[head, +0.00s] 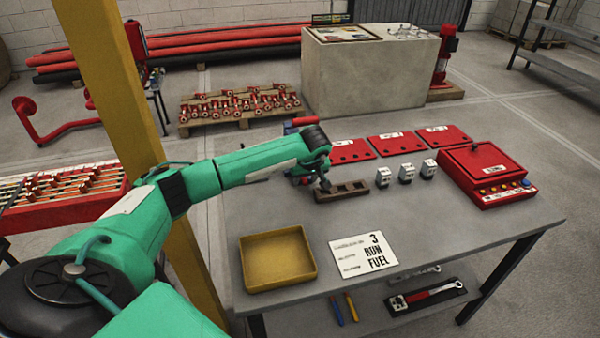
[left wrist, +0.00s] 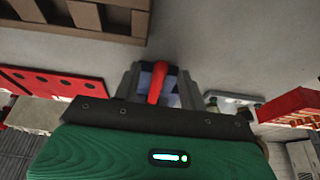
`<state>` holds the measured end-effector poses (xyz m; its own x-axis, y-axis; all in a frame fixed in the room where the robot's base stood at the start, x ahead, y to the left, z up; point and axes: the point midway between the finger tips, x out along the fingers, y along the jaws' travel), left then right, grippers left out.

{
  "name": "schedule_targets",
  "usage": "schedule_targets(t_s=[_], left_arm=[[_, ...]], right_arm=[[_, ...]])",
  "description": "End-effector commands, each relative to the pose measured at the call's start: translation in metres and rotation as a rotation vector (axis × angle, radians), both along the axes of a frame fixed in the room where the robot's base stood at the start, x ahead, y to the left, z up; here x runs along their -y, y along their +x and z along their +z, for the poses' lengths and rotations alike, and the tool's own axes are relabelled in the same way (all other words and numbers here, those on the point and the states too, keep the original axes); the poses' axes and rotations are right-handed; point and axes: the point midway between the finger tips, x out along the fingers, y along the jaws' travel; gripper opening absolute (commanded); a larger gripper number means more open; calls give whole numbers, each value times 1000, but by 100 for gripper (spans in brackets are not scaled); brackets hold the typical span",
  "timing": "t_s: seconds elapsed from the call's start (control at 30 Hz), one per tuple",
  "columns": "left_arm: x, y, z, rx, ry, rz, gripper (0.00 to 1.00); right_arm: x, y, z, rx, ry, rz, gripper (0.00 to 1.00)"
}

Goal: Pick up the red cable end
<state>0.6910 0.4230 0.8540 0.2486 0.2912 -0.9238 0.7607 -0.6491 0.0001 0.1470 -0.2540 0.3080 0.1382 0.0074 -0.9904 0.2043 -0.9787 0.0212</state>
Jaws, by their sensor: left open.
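My left gripper (head: 324,183) reaches over the middle of the grey table, pointing down beside a brown slotted block (head: 345,191). In the left wrist view its two grey fingers (left wrist: 158,88) stand apart. A red cable end (left wrist: 157,84) shows between them, against a blue-grey surface. The jaws are open, and I cannot tell whether either finger touches it. In the head view the cable end cannot be made out clearly around my wrist. My right gripper is out of view.
Three small grey blocks (head: 406,174) stand right of the brown block. Red panels (head: 398,144) lie behind them, and a red box (head: 487,172) stands at the right. A yellow tray (head: 277,261) and white card (head: 363,255) lie at the front. A yellow post (head: 118,85) rises left.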

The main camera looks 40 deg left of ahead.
Motion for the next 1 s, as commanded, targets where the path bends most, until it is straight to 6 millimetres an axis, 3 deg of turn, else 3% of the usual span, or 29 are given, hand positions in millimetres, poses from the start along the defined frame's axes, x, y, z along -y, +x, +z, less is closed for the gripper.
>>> schedule_targets(t_s=[0.07, 0.27, 0.67, 0.97, 1.0], left_arm=[[0, 0, 0, 0, 0, 0, 40], [0, 0, 0, 0, 0, 0, 1], [0, 0, 3, 1, 1, 1, 0], [-1, 1, 37, 5, 1, 1, 0], [7, -5, 34, 0, 0, -4, 0]], right_arm=[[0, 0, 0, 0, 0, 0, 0], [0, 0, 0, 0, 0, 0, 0], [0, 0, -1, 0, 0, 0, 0], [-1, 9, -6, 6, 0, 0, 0], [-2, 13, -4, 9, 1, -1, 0]])
